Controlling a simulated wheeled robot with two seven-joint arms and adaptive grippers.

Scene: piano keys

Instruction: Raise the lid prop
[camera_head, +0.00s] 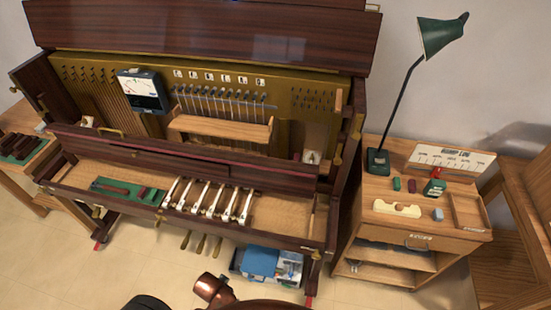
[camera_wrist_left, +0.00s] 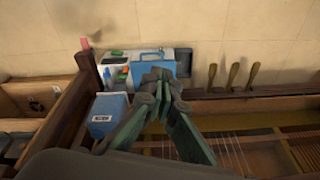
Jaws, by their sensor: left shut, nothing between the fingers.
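The upright piano's dark lid panel (camera_head: 200,35) stands across the top of the head view, above the gold-coloured plate (camera_head: 85,80). I cannot clearly make out a lid prop. A short pale wooden piece (camera_head: 338,102) stands at the right end of the plate, with a brass fitting (camera_head: 338,155) below it. My left gripper (camera_wrist_left: 160,76) is shut and empty in the left wrist view, its dark green fingers together. In that view it overlaps the blue case on the floor; it does not visibly grip anything. My right gripper is not in view.
White keys (camera_head: 208,200) and a green tray (camera_head: 125,190) lie in the keybed. A meter (camera_head: 142,90) hangs on the plate. A cabinet (camera_head: 400,235) with a green lamp (camera_head: 440,35) stands at the right. A blue box (camera_wrist_left: 108,115) and pedals (camera_wrist_left: 233,76) show in the wrist view.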

